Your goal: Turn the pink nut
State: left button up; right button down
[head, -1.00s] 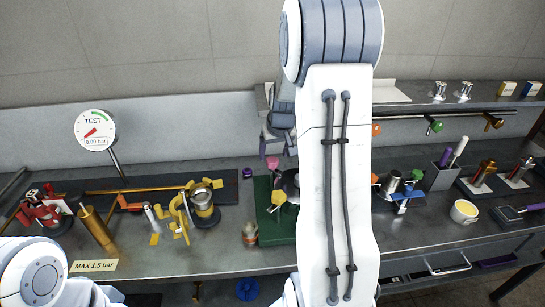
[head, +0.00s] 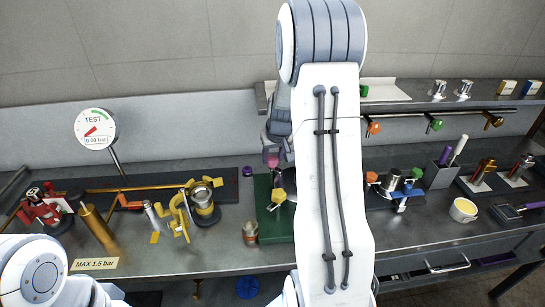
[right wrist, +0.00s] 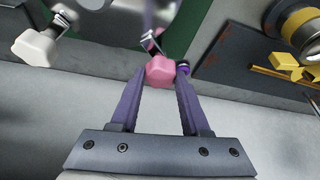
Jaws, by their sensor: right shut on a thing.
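The pink nut (head: 272,160) is a small faceted pink knob at the back left corner of the green plate (head: 266,222). It shows large in the right wrist view (right wrist: 160,71), between my fingertips. My right gripper (right wrist: 160,76) has its purple fingers shut on the pink nut, one on each side. In the head view my right gripper (head: 275,153) comes down on the nut from behind my arm. My right arm hides much of the green plate and what stands on it. My left gripper is out of view; only part of my left arm shows at the lower left.
A yellow nut (head: 278,197) sits in front of the pink one. A purple knob (head: 247,171) stands just left of the green plate. A copper-coloured jar (head: 250,233) stands near the front. The test gauge (head: 96,129) reads about 0.00 bar. Yellow fittings (head: 181,215) lie farther left.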

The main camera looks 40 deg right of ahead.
jog(key=n+b, duration=0.1)
jog(key=b, duration=0.1)
jog(key=n+y+b, duration=0.1)
jog(key=b, duration=0.1)
jog(key=n+b, duration=0.2)
jog(key=shift+d+f+y, duration=0.2)
jog(key=shift+f+y, duration=0.05)
jog(key=shift+y, duration=0.05)
jog(key=shift+r+n+y+b, duration=0.1)
jog(key=shift+n+y+b, duration=0.3)
jog(key=shift+n+b, duration=0.6)
jog(key=shift+n+y+b, duration=0.4)
jog(key=shift+n, duration=0.5)
jog(key=n, duration=0.2)
jog(key=shift+w+d+r+n+y, duration=0.1)
jog(key=shift+r+n+y, duration=0.1)
jog(key=shift+n+y, duration=0.15)
jog(key=shift+n+g+y, duration=0.5)
jog(key=shift+n+y, duration=0.15)
jog(key=shift+n, duration=1)
jog(key=shift+w+d, duration=0.1)
jog(key=shift+c, duration=1.9)
grip_release()
